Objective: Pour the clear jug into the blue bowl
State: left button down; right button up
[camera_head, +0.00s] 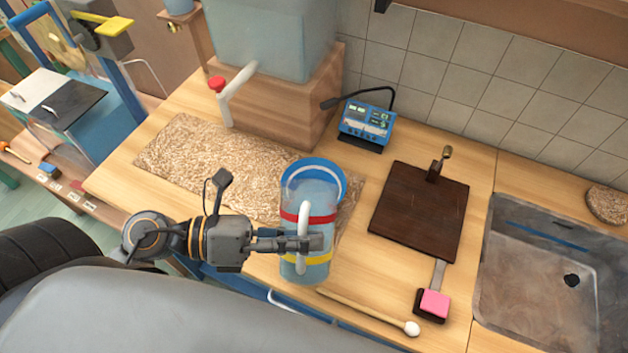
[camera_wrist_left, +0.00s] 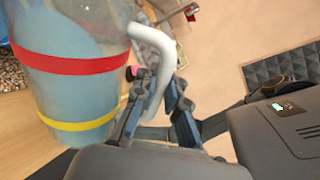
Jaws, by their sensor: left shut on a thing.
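The clear jug (camera_head: 318,265) has a red band, a yellow band and a white handle, and pale blue contents show through its wall. My left gripper (camera_head: 312,243) is shut on the jug's white handle. The jug also shows large in the left wrist view (camera_wrist_left: 75,95), with the handle (camera_wrist_left: 158,60) between my fingers (camera_wrist_left: 155,112). The blue bowl (camera_head: 338,172) is just behind the jug in the head view, on the counter mat, and the jug hides its near part. I cannot tell whether the jug touches the counter. My right gripper is not in view.
A cork-like mat (camera_head: 185,160) lies at left under a big tank with a red-capped spout (camera_head: 235,92).

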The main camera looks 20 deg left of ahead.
aim_at(307, 215)
pick_arm(q)
jog(key=shift+w+a+r+n, duration=0.1)
jog(key=shift+w+a+n, duration=0.05)
jog(key=shift+w+n, duration=0.25)
dwell(0.4)
jog(key=shift+w+r+n, duration=0.1)
jog(key=shift+w+n, duration=0.1)
jog(key=shift+n, duration=0.2)
dwell(0.6)
jog(key=shift+w+a+r+n+g+p, duration=0.25)
jog(key=shift+w+r+n+g+p, duration=0.4)
jog(key=shift+p, duration=1.3)
dwell(2.1)
jog(key=shift+w+r+n, duration=0.15)
jog(key=shift+r+n, duration=0.1)
dwell(0.6)
